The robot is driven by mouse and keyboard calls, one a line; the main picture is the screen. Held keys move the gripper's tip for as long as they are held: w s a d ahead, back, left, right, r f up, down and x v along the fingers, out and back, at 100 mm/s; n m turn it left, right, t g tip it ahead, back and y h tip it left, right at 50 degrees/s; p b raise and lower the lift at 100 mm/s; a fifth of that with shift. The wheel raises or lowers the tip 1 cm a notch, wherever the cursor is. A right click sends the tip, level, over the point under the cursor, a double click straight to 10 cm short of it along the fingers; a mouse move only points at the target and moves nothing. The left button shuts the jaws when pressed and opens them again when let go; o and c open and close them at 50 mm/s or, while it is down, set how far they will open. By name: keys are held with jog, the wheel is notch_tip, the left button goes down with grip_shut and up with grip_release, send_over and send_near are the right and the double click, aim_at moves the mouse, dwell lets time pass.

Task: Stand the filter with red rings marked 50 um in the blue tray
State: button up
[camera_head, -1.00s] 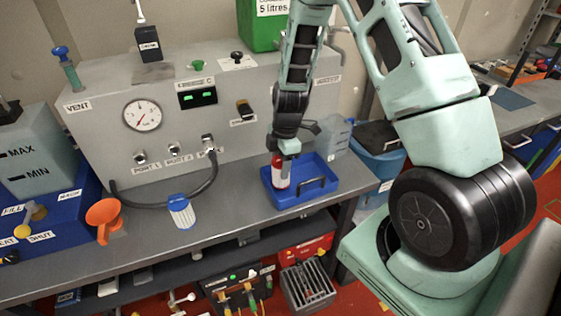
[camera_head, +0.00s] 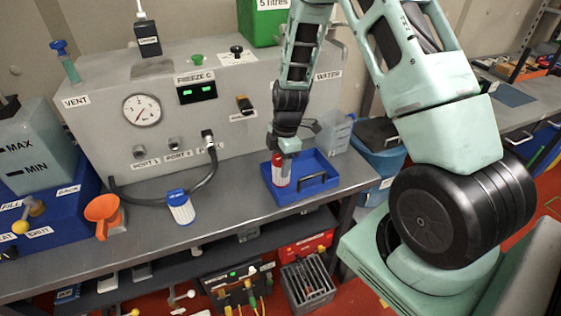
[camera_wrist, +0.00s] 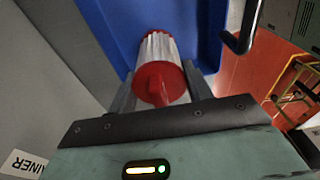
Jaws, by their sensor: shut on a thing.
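The filter with red rings (camera_head: 281,171) has a pale pleated body and red ends. My gripper (camera_head: 284,157) is shut on it near its top and holds it upright over the left part of the blue tray (camera_head: 318,192). In the wrist view the filter (camera_wrist: 158,70) sits between the two fingers of my gripper (camera_wrist: 160,92), with the tray's blue floor (camera_wrist: 110,25) beyond it. I cannot tell whether the filter's lower end touches the tray floor. No 50 um marking is readable.
A white filter with blue rings (camera_head: 180,207) stands on the grey bench (camera_head: 240,210) left of the tray. The tray has a black handle (camera_head: 312,182). The grey panel (camera_head: 130,145) rises behind.

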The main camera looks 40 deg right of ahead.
jog(key=shift+f, duration=0.25)
jog(key=o, duration=1.4)
jog(key=shift+c, duration=0.2)
jog(key=shift+r, duration=0.1)
notch_tip(320, 180, up, 17)
jog(key=d+b, duration=0.2)
jog(key=b, duration=0.1)
jog(key=s+a+r+m, duration=0.15)
jog(key=s+a, duration=0.25)
jog(key=a, duration=0.5)
jog(key=s+a+m, duration=0.2)
jog(key=s+a, duration=0.2)
jog(key=a, duration=0.4)
jog(key=s+a+m, duration=0.2)
jog(key=s+a, duration=0.2)
jog(key=s, duration=0.4)
jog(key=s+a+f+m, duration=0.1)
jog(key=s+a+m, duration=0.1)
jog(key=s+a, duration=0.3)
jog(key=s, duration=0.3)
jog(key=shift+s+a+h, duration=0.15)
jog(key=shift+h, duration=0.25)
